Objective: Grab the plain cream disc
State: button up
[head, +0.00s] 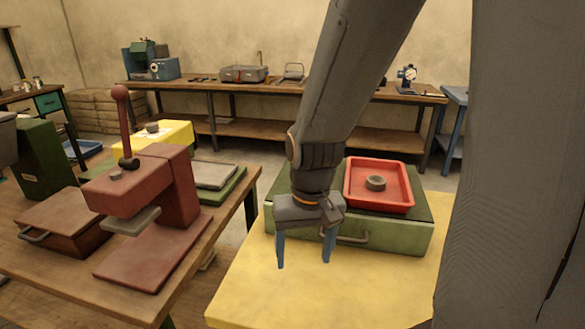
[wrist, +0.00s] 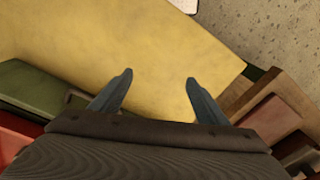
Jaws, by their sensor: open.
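I cannot make out a plain cream disc in either view. A small grey-brown round piece (head: 376,183) with a darker top sits in the red tray (head: 407,198), on the green drawer box (head: 395,238). My gripper (head: 304,262) points down, open and empty, in front of the box's left part and above the yellow tabletop (head: 320,295). The round piece is to its right and farther back. In the wrist view my gripper (wrist: 158,78) shows two spread blue fingers with only bare yellow tabletop (wrist: 150,45) between them.
A red lever press (head: 165,190) stands on the wooden bench at left, with a brown box (head: 62,222) beside it. Another small round piece (head: 152,127) sits on a yellow surface behind the press. The yellow tabletop's front is clear. A long workbench (head: 225,92) lines the back wall.

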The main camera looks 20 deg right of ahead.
jog(key=w+d+r+m+t+y+p, duration=0.1)
jog(key=w+d+r+m, duration=0.1)
jog(key=w+m, duration=0.4)
jog(key=w+d+r+m+p, duration=0.1)
jog(key=w+d+r+m, duration=0.1)
jog(key=w+d+m, duration=0.2)
jog(key=w+d+r+m+t+y+p, duration=0.1)
jog(key=w+d+m, duration=0.3)
jog(key=w+m, duration=0.5)
jog(key=shift+w+r+m+t+y, duration=0.15)
jog(key=shift+w+r, duration=0.1)
jog(key=shift+w, duration=0.25)
jog(key=shift+w+r+m+t+y, duration=0.15)
jog(key=shift+w+r, duration=0.05)
jog(key=shift+w, duration=0.25)
jog(key=w+d+r+m+t, duration=0.2)
jog(key=w+d+m, duration=0.5)
jog(key=m, duration=0.1)
jog(key=shift+y, duration=0.3)
jog(key=shift+w+p+x, duration=0.2)
jog(key=shift+p+x, duration=1.35)
jog(key=shift+x, duration=2.15)
jog(key=shift+a+r, duration=0.15)
jog(key=shift+c, duration=0.2)
jog(key=c, duration=1.1)
